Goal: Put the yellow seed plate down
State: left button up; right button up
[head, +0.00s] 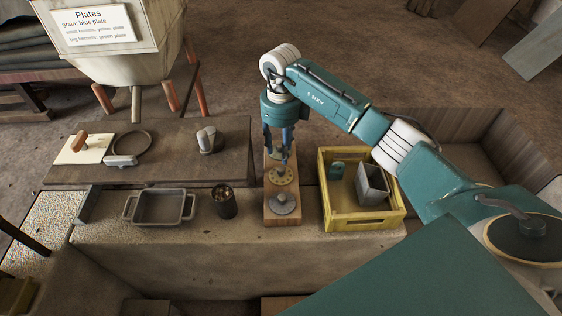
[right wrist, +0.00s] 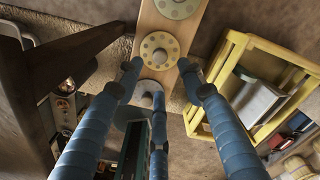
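The yellow seed plate (head: 281,175) is a round disc with a ring of small holes. It lies on the long wooden board (head: 272,210), between two other plates. My right gripper (head: 284,160) points down over the board, close to the yellow plate. In the right wrist view the yellow plate (right wrist: 159,50) shows just beyond the fingertips (right wrist: 159,70), which are spread with gaps around it; nothing is gripped. A grey knobbed plate (head: 284,203) is at the board's near end. A far plate (head: 277,155) is partly hidden by the fingers. My left gripper is not in view.
A yellow crate (head: 368,224) with a grey box and a green piece stands right of the board. A dark cup (head: 223,203) and a grey tray (head: 160,207) stand to the left. A hopper with a plates sign (head: 93,24) is at the back left.

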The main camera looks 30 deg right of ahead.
jog(key=shift+r, duration=2.05)
